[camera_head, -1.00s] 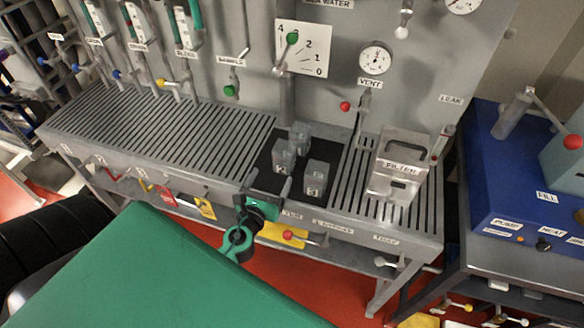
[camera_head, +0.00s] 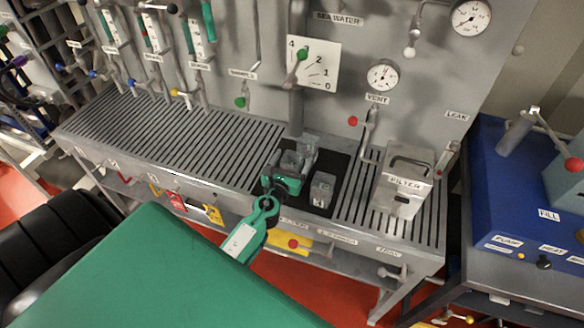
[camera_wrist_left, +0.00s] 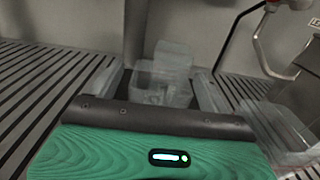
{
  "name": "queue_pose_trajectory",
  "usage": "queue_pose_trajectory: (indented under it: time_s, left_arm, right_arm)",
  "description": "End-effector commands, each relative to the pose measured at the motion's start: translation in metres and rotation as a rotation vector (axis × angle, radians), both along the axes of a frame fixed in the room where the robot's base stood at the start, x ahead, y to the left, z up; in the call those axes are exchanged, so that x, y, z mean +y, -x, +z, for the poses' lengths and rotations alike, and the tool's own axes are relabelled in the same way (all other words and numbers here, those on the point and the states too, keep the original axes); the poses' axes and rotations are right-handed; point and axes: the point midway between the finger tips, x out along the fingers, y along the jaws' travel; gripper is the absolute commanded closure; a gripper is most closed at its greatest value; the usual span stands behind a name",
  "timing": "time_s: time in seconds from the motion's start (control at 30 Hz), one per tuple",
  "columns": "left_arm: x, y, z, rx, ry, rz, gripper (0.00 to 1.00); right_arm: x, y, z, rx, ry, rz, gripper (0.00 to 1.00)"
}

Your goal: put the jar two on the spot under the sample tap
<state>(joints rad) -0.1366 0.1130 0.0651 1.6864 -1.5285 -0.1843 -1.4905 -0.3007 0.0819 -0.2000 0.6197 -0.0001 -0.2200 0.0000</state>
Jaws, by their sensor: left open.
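Three grey translucent jars stand on the black mat (camera_head: 341,165). One jar (camera_head: 290,161) is at the left, one (camera_head: 308,143) just behind it, and one (camera_head: 322,188) at the front right. My left gripper (camera_head: 284,172) is open at the left jar, which hides partly behind it. In the left wrist view the fingers (camera_wrist_left: 157,92) stand apart with jars (camera_wrist_left: 160,82) showing between and beyond them. The jar numbers are too small to read surely. The sample tap (camera_head: 240,102) has a green knob above the slatted tray. My right gripper is not in view.
The slatted bench top (camera_head: 170,135) is clear left of the mat. A filter housing (camera_head: 404,180) stands right of it. The vent pipe with a red knob (camera_head: 353,121) is behind. Another jar (camera_wrist_left: 275,130) is close to the right in the left wrist view.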

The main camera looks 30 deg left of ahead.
Motion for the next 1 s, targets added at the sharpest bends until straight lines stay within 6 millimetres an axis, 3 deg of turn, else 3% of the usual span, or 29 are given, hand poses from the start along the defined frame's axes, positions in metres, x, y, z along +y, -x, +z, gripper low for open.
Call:
queue_pose_trajectory:
  time_s: [0.2, 0.43, 0.7, 1.0]
  left_arm:
    - [0.004, -0.019, 0.000, 0.000, -0.001, -0.001, 0.20]
    - [0.005, -0.019, -0.001, 0.000, 0.000, -0.001, 0.20]
    - [0.005, -0.019, -0.001, 0.000, -0.001, -0.001, 0.68]
    - [0.005, -0.019, 0.001, 0.000, -0.001, -0.001, 0.72]
  right_arm:
    - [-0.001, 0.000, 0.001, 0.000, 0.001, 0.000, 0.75]
    - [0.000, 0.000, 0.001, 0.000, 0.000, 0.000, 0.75]
    - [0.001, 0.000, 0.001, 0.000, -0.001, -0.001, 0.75]
    - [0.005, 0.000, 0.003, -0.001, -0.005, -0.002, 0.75]
